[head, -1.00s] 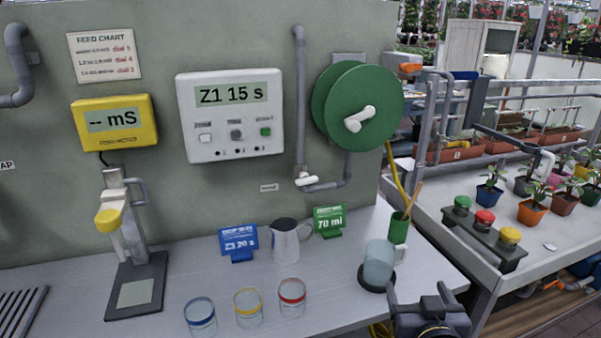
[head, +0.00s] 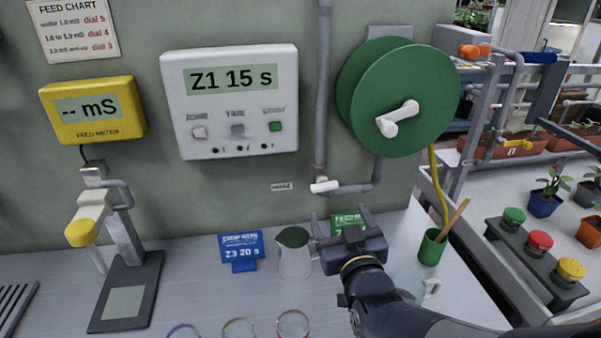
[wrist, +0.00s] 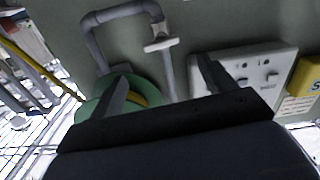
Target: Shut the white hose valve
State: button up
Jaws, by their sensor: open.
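My gripper (head: 340,217) is open and empty. In the head view it is below and slightly right of the valve, over the back of the bench. In the wrist view its two fingers (wrist: 160,80) point toward the wall.
The green hose reel (head: 420,95) hangs right of the pipe (head: 322,90). A white control box (head: 232,135) is at left. A metal jug (head: 294,255), a blue sign (head: 241,250) and a green sign (head: 347,224) stand near my gripper. A green cup (head: 432,247) is at right.

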aim_at(326, 188)
jog(key=w+a, duration=0.1)
jog(key=w, duration=0.2)
jog(key=w+p, duration=0.1)
jog(key=w, duration=0.3)
jog(key=w+a+p, duration=0.1)
jog(key=w, duration=0.3)
jog(key=shift+a, duration=0.3)
jog(key=shift+c, duration=0.4)
